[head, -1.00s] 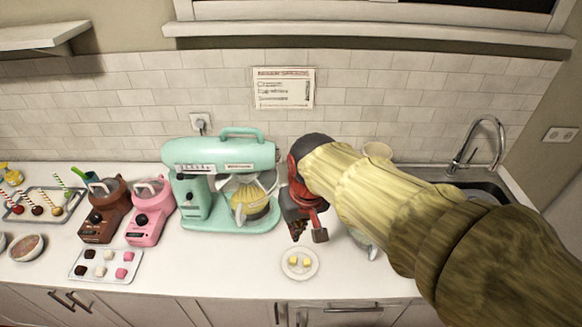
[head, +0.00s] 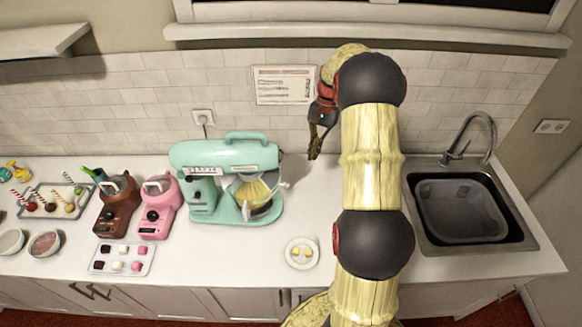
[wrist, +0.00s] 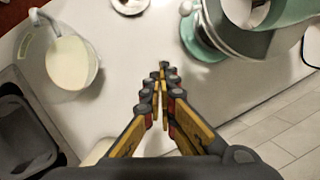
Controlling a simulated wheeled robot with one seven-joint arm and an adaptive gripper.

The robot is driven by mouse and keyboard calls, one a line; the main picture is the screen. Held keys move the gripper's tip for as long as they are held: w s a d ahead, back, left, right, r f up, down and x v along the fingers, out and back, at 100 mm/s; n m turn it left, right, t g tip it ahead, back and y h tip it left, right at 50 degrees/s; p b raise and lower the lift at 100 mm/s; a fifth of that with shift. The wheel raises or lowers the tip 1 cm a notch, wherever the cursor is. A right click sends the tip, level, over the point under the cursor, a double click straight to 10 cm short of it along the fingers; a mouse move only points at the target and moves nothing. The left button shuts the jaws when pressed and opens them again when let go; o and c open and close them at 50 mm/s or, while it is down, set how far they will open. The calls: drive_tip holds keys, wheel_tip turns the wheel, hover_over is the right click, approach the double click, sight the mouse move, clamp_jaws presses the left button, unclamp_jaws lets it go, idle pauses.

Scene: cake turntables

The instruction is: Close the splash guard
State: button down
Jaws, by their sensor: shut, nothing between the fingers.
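The mint-green stand mixer (head: 225,155) stands on the counter against the tiled wall. Its bowl (head: 257,202), with yellow showing in it, sits under the head. A pale, see-through splash guard (head: 243,186) seems to sit around the bowl's top; its exact position is hard to tell. My gripper (head: 313,156) is raised to the right of the mixer, near the wall, apart from it and pointing down. In the wrist view its fingers (wrist: 161,72) are together and empty, with part of the mixer (wrist: 205,45) at upper right.
A small plate (head: 302,252) with yellow pieces lies in front. The sink (head: 470,210) is at right. A round container with cream contents (wrist: 70,62) shows beside the sink in the wrist view. Brown (head: 116,206) and pink (head: 158,206) machines stand left of the mixer.

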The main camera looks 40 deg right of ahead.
drive_tip(key=w+r+m, duration=0.1)
drive_tip(key=w+r, duration=0.2)
drive_tip(key=s+a+f+m, duration=0.1)
drive_tip(key=s+a+f, duration=0.2)
drive_tip(key=a+f, duration=0.4)
drive_tip(key=shift+a+f+y, duration=0.3)
drive_tip(key=shift+a+f, duration=0.1)
drive_tip(key=shift+f, duration=0.4)
drive_tip(key=shift+s+a+p, duration=0.1)
drive_tip(key=shift+p, duration=0.2)
